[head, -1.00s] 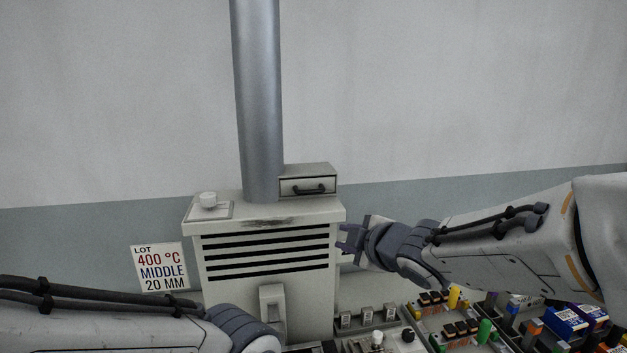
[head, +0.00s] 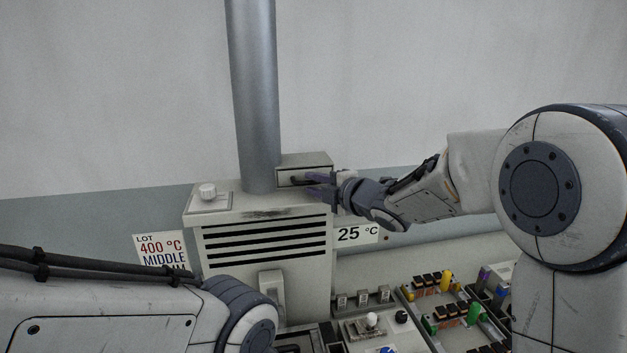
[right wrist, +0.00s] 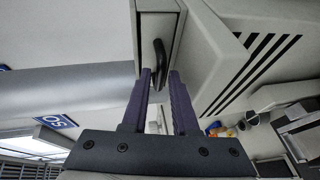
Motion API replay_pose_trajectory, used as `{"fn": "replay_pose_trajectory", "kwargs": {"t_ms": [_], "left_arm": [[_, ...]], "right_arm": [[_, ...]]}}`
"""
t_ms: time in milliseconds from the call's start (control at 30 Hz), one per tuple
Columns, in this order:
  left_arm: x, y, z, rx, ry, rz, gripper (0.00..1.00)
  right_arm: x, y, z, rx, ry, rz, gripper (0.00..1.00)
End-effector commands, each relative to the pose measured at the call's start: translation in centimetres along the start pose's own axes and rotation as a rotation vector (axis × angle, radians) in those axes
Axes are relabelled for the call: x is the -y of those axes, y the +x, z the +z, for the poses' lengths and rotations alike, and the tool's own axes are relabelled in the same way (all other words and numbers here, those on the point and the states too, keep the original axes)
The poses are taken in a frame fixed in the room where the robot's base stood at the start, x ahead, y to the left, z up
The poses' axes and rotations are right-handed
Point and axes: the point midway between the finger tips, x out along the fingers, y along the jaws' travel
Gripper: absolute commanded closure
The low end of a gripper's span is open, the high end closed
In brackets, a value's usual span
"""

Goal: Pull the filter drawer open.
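The filter drawer (head: 318,170) is a small grey front with a dark bar handle (head: 294,181), in a box on top of the white cabinet, right of the metal pipe. It appears shut. My right gripper (head: 309,186) reaches in from the right, in front of the drawer, and partly hides the handle. In the right wrist view, my right gripper's two fingers (right wrist: 160,74) are open. The handle (right wrist: 159,56) lies ahead, in line with the gap between the fingertips. I cannot tell whether they touch it. My left arm shows at bottom left; its gripper is out of view.
The metal pipe (head: 255,100) rises just left of the drawer box. The slotted cabinet (head: 263,215) stands below, with a white knob (head: 207,191) on its top left. A 25 °C sign (head: 357,234) hangs beneath my right arm. Coloured connectors (head: 445,282) fill trays at lower right.

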Motion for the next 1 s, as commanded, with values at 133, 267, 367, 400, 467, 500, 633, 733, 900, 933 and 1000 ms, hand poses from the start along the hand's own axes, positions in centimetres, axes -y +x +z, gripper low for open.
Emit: {"fn": "replay_pose_trajectory", "kwargs": {"t_ms": [133,267,367,400,467,500,633,733,900,933,1000], "left_arm": [[-0.02,-0.22,-0.01,0.000,0.000,0.000,1.00],[-0.02,-0.19,-0.01,0.000,0.000,0.000,1.00],[-0.01,-0.18,-0.01,0.000,0.000,0.000,1.00],[-0.01,-0.18,-0.01,0.000,0.000,0.000,1.00],[-0.02,-0.18,-0.01,0.000,0.000,0.000,1.00],[-0.01,-0.19,-0.01,0.000,0.000,0.000,1.00],[-0.02,-0.19,-0.01,0.000,0.000,0.000,1.00],[-0.01,-0.19,-0.01,0.000,0.000,0.000,1.00],[-0.02,-0.19,-0.01,0.000,0.000,0.000,1.00],[-0.02,-0.19,-0.01,0.000,0.000,0.000,1.00],[-0.02,-0.19,-0.01,0.000,0.000,0.000,1.00]], "right_arm": [[0.00,0.71,0.00,0.001,0.001,0.000,0.73],[0.02,0.76,0.02,0.001,0.000,0.000,0.73],[0.03,0.73,0.02,0.001,0.001,0.000,0.73],[0.03,0.73,0.03,0.001,0.001,0.000,0.84],[0.03,0.72,0.03,0.001,0.001,0.000,1.00],[0.03,0.71,0.03,0.001,0.001,0.000,1.00],[0.04,0.70,0.03,0.001,0.001,0.000,1.00],[0.04,0.70,0.03,0.001,0.001,0.000,1.00],[0.04,0.70,0.03,0.001,0.001,0.000,1.00],[0.03,0.70,0.03,0.001,0.001,0.000,1.00],[0.04,0.70,0.03,0.001,0.001,0.000,1.00]]}}
